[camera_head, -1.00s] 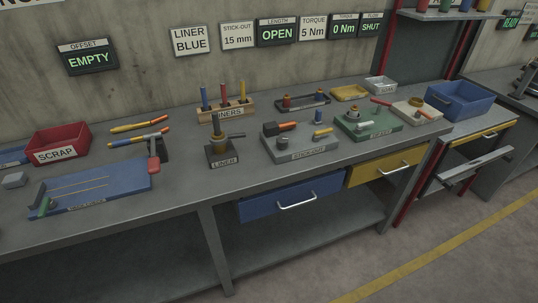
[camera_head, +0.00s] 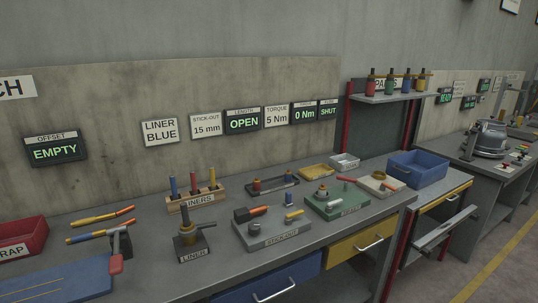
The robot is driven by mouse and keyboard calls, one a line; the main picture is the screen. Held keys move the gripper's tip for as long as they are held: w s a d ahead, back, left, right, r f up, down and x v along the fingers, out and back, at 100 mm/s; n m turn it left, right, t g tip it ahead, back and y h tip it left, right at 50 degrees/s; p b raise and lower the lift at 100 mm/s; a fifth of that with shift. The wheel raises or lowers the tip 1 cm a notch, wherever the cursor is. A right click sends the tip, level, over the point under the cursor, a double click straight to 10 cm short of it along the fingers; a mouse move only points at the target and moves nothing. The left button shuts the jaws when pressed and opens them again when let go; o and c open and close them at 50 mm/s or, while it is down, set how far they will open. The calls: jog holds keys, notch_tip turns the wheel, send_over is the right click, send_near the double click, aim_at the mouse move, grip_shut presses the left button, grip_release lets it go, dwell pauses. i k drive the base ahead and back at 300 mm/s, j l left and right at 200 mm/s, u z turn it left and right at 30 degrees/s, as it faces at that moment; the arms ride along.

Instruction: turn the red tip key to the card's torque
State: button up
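A torque card (camera_head: 277,117) on the wall reads 5 Nm. The display (camera_head: 304,116) to its right reads 0 Nm. A green fixture block (camera_head: 345,209) stands on the bench, with a round metal part (camera_head: 323,191) on top. A small red bar (camera_head: 346,179) shows at the block's back edge; it may be the red tip key, but I cannot tell whether it touches the metal part. Another red piece (camera_head: 389,187) lies by a beige plate to the right. My gripper is not in view.
A grey stick-out block (camera_head: 277,239), a liner rack (camera_head: 196,201) and a liner stand (camera_head: 192,246) are left of the green block. A blue bin (camera_head: 418,168) is at right. A bottle shelf (camera_head: 392,98) overhangs the bench's right end. Floor at right is clear.

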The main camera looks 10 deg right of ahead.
aim_at(346, 179)
jog(key=i+l+z, duration=0.25)
jog(key=i+l, duration=0.5)
